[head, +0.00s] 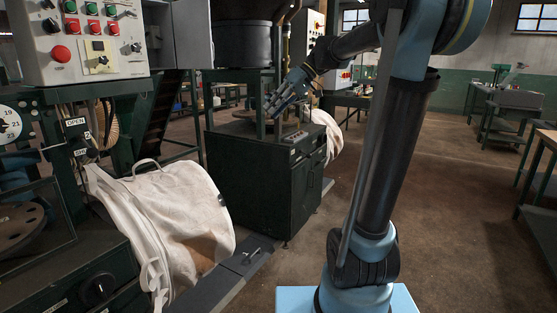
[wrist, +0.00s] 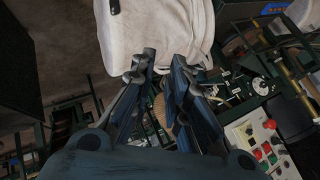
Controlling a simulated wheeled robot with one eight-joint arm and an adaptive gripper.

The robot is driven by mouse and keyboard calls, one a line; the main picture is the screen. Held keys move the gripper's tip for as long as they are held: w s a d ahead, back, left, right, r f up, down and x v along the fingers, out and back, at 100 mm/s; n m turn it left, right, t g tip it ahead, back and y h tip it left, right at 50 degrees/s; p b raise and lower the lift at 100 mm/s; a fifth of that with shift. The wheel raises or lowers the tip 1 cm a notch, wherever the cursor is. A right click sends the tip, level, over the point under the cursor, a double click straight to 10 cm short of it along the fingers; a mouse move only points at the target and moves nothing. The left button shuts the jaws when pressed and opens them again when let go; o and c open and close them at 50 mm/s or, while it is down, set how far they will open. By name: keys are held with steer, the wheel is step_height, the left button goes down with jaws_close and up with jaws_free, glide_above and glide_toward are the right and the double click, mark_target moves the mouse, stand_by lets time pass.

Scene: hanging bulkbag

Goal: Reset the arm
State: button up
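My arm stretches up and then forward from the blue base at the lower right of the head view. My gripper (head: 275,108) is in mid-air at the end of the arm, in front of the dark green machine in the centre. In the wrist view my gripper (wrist: 165,62) has its two fingers apart, with nothing seen held between them. The white bulk bag (head: 180,215) hangs at the left machine, to the left of and lower than my gripper. It also shows in the wrist view (wrist: 150,30), beyond the fingertips and apparently clear of them.
A control panel (head: 82,45) with coloured buttons stands at the upper left. The green machine cabinet (head: 265,185) fills the centre. A grey bar (head: 235,275) lies low beside the bag. Workbenches (head: 508,105) stand at the right. The brown floor (head: 460,200) there is open.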

steer(key=s+d+f+m+t+h, duration=0.1)
steer(key=s+d+f+m+h, duration=0.2)
steer(key=s+d+f, duration=0.3)
steer(key=s+d+f+m+t+h, duration=0.1)
steer(key=s+d+f+m+h, duration=0.2)
steer(key=s+d+f, duration=0.4)
steer(key=s+d+f+m+t+h, duration=0.1)
steer(key=s+d+f, duration=0.6)
steer(key=f, duration=1.2)
steer(key=s+m+h, duration=0.1)
steer(key=s+m, duration=0.1)
steer(key=s, duration=0.2)
steer(key=shift+s+d+m+h, duration=0.15)
steer(key=shift+m+h, duration=0.25)
